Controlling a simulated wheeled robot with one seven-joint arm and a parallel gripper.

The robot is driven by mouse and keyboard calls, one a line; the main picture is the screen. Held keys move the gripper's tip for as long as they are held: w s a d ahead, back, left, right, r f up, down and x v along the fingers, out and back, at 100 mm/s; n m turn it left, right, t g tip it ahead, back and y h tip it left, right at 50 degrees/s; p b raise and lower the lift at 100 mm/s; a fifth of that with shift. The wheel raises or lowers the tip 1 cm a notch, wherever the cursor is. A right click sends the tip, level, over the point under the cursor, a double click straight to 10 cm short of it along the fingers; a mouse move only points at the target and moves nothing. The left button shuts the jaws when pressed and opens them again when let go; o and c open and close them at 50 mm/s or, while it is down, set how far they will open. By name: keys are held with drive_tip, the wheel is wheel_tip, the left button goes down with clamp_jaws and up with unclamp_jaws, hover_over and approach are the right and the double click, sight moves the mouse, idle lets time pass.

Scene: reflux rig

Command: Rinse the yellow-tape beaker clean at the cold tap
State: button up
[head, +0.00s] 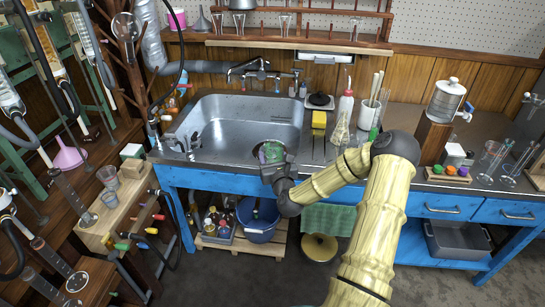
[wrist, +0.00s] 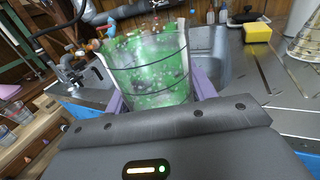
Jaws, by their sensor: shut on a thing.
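My gripper (head: 277,170) is shut on a glass beaker (head: 271,152) at the front edge of the sink (head: 247,111). In the wrist view the beaker (wrist: 150,62) stands between the purple fingers of my gripper (wrist: 158,90), roughly upright. Its glass is green with pale speckles, and dark lines run around it. I cannot make out yellow tape on it. The taps (head: 260,70) are on the wall behind the sink, apart from the beaker. I cannot tell whether water runs.
Small glass cups (head: 108,177) sit on a wooden stand at left. The sink basin looks empty.

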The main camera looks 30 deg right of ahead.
drive_tip(key=shift+s+a+f, duration=0.15)
drive_tip(key=shift+s, duration=0.15)
drive_tip(key=s+a+f+n+y, duration=0.1)
drive_tip(key=s+a+f+y, duration=0.1)
drive_tip(key=a+f, duration=0.6)
drive_tip(key=s+a+f+n+y, duration=0.1)
drive_tip(key=s+a+f, duration=0.1)
drive_tip(key=a+f, duration=0.7)
drive_tip(key=shift+s+a+f+y, duration=0.2)
drive_tip(key=shift+s+f+y, duration=0.2)
drive_tip(key=shift+f, duration=0.3)
drive_tip(key=shift+a, duration=0.1)
